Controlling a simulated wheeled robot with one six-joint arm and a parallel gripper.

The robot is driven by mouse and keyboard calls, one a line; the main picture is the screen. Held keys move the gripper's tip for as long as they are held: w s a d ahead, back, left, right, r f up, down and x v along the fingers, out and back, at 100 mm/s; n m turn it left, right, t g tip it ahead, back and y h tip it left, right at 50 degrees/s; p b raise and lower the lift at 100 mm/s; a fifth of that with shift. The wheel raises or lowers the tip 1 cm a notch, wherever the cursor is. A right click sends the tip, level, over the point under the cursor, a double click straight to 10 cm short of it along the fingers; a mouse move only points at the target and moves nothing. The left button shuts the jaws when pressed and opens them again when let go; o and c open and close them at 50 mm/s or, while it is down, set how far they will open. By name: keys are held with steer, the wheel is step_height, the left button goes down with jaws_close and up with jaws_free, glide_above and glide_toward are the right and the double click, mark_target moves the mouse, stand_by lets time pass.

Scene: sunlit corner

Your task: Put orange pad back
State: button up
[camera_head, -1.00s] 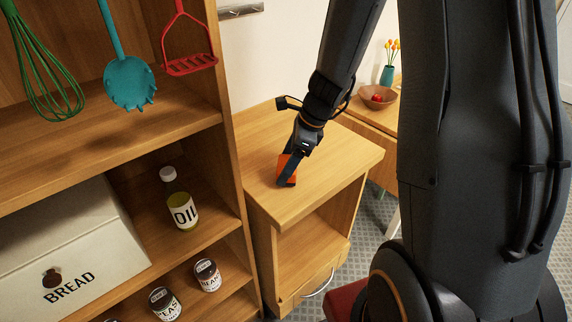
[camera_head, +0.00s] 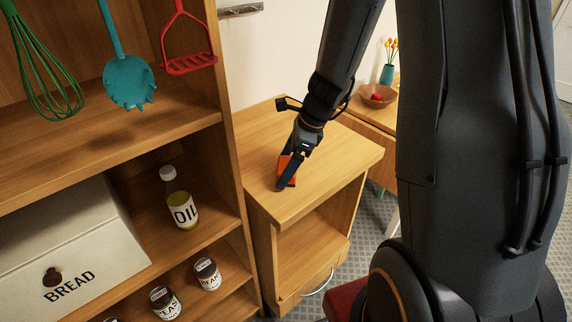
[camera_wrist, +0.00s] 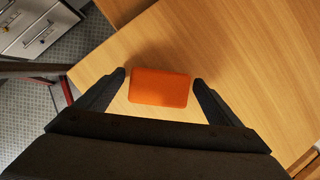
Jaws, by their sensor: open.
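The orange pad (camera_wrist: 159,87) lies on the wooden top of a small cabinet (camera_head: 312,181). In the wrist view it sits between the two fingertips of my gripper (camera_wrist: 160,80), with a narrow gap on either side. In the head view the pad (camera_head: 287,166) is partly hidden behind my gripper (camera_head: 284,186). My gripper is open and points down at the cabinet top, with its fingers around the pad.
At left stands a wooden shelf unit (camera_head: 228,170) with an oil bottle (camera_head: 180,200), a bread box (camera_head: 75,250) and several cans. Hanging utensils (camera_head: 125,85) are above. A bowl (camera_head: 378,97) and a flower vase (camera_head: 387,75) stand behind. The cabinet top around the pad is clear.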

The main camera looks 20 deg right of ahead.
steer(key=b+v, duration=0.2)
steer(key=v, duration=0.9)
steer(key=s+a+f+n+h, duration=0.2)
steer(key=s+n, duration=0.3)
steer(key=n, duration=0.6)
steer(key=s+a+f+n+h, duration=0.1)
steer(key=s+f+n+h, duration=0.1)
steer(key=s+n, duration=0.4)
steer(key=n, duration=0.5)
steer(key=shift+s+a+n, duration=0.2)
steer(key=shift+a+n, duration=0.1)
steer(key=shift+a, duration=0.1)
steer(key=shift+f+b, duration=0.75)
steer(key=shift+f, duration=0.3)
